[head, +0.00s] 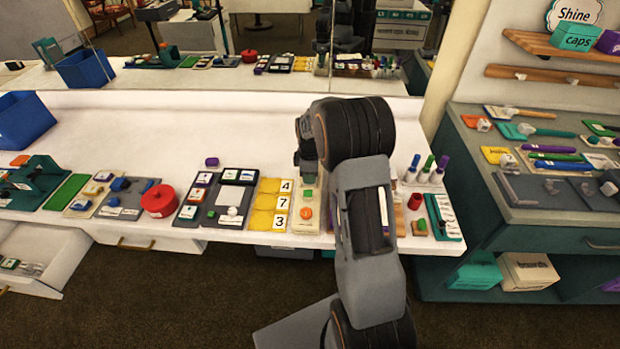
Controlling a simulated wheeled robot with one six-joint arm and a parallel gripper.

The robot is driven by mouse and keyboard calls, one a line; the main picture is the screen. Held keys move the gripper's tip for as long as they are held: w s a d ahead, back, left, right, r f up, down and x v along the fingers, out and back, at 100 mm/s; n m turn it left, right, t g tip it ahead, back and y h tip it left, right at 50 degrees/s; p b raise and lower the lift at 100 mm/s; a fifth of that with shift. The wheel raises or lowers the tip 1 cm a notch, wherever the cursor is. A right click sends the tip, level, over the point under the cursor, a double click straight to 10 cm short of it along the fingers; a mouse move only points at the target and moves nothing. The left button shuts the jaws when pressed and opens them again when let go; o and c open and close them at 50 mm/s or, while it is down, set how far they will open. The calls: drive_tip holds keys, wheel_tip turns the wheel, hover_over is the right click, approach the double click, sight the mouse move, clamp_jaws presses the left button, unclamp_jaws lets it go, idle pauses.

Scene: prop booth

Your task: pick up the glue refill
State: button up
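My gripper (307,160) hangs over the white table (130,130), near the back of a pale board (305,226). My arm partly hides it, and whether its fingers are open or shut does not show. A small green block (308,193) and an orange round piece (306,212) are on that board, just below and in front of the gripper in the picture. No label marks the glue refill, so I cannot tell which thing it is. Several capped sticks (427,165), green and purple, stand upright at the table's right end.
Left of the board are number cards (268,201), a dark tray (187,212), a red round pot (159,200) and a small purple block (211,162). A blue bin (22,120) stands far left. A mirror lines the back. A teal workbench (520,235) stands right. An open drawer (50,245) juts out.

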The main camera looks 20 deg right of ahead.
clamp_jaws()
drive_tip(key=shift+r, duration=0.15)
